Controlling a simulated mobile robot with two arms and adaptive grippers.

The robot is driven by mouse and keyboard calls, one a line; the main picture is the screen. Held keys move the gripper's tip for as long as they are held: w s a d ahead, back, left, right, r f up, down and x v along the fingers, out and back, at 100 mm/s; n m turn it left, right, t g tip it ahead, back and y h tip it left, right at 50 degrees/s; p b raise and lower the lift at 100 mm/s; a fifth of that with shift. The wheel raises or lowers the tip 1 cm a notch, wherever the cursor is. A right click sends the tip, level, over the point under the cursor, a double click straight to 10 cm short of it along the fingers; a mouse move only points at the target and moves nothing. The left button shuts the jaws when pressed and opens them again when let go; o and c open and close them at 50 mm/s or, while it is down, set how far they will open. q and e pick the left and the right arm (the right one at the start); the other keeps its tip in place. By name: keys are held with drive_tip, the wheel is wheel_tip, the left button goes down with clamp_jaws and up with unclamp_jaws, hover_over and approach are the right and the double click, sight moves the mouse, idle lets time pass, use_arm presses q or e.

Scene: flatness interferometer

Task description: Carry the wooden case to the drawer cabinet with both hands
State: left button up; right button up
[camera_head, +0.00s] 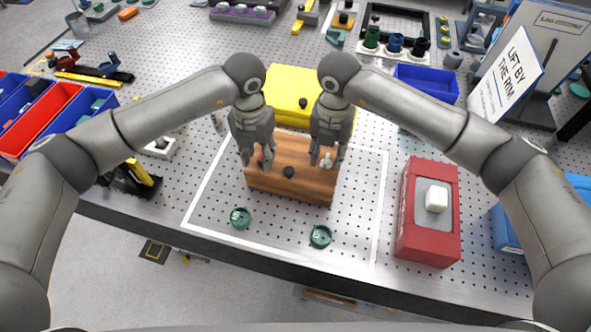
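The brown wooden case (305,190) sits on the perforated table, inside a white outlined area. It has a dark round knob (289,172) on its near side. My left gripper (256,163) points down at the case's left end, its fingers apart, with a small red piece showing between them. My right gripper (325,160) points down at the right end, its fingers apart around a small pale piece. The fingers appear to straddle the end walls; I cannot tell whether they touch. I cannot pick out a drawer cabinet with certainty.
A yellow case (292,84) stands just behind the wooden case. A red box (416,240) with a white block is to the right. Two green discs (240,218) (320,236) lie in front. A "LIFT BY THE RIM" sign (510,80) stands back right. Colored bins (62,108) are left.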

use_arm(q)
drive_tip(key=shift+f, duration=0.65)
use_arm(e)
drive_tip(key=shift+f, duration=0.65)
use_arm(q)
clamp_jaws()
use_arm(e)
clamp_jaws()
use_arm(q)
drive_tip(key=shift+w+r, duration=0.1)
drive_tip(key=shift+r, duration=0.05)
use_arm(e)
drive_tip(key=shift+r, duration=0.15)
